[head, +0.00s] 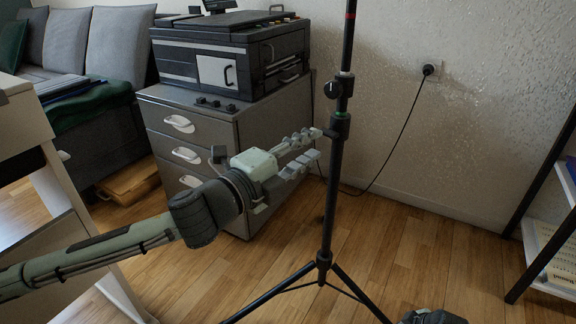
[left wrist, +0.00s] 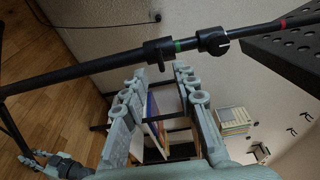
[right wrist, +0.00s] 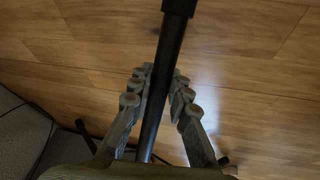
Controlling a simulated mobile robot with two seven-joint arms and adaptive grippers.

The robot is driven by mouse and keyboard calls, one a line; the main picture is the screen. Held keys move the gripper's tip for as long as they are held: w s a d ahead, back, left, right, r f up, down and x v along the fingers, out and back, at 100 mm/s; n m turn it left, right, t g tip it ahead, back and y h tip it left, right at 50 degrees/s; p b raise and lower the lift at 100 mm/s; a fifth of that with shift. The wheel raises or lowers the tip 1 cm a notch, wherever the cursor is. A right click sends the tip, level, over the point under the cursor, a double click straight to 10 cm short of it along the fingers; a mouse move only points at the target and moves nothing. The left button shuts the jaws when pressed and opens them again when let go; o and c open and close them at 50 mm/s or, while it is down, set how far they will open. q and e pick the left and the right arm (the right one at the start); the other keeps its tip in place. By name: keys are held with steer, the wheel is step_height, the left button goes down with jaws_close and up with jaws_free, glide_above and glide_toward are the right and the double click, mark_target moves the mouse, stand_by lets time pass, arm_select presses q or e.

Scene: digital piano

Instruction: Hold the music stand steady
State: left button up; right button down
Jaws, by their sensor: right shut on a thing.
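The black music stand (head: 331,190) stands upright on tripod legs in the head view; its top is out of frame there. Its pole (left wrist: 90,73) crosses the left wrist view, with a perforated black desk (left wrist: 287,45) at the upper right. My left gripper (head: 319,144) is open and empty, its fingertips close to the pole below the clamp knob. In the left wrist view, the pole passes just beyond the fingertips (left wrist: 160,75). My right gripper (right wrist: 162,85) is shut on a black tube of the stand (right wrist: 165,60), apparently a leg, low near the floor.
A grey drawer cabinet (head: 240,130) with a dark box-like machine (head: 230,60) stands behind my left gripper. A cable runs from a wall socket (head: 429,70). A shelf (head: 540,240) stands at the right. Wooden floor (head: 420,250) is clear around the stand.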

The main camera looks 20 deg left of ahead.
arm_select(q)
steer(key=v, duration=0.6)
steer(key=shift+s, duration=0.3)
arm_select(e)
steer(key=shift+d, duration=0.1)
steer(key=c, duration=1.4)
jaws_free()
arm_select(q)
steer(key=shift+r, duration=0.1)
arm_select(e)
steer(key=shift+o, duration=0.2)
steer(key=shift+r, duration=0.1)
steer(key=p+v, duration=0.6)
arm_select(q)
step_height(320, 180, up, 6)
steer(key=shift+f, duration=0.15)
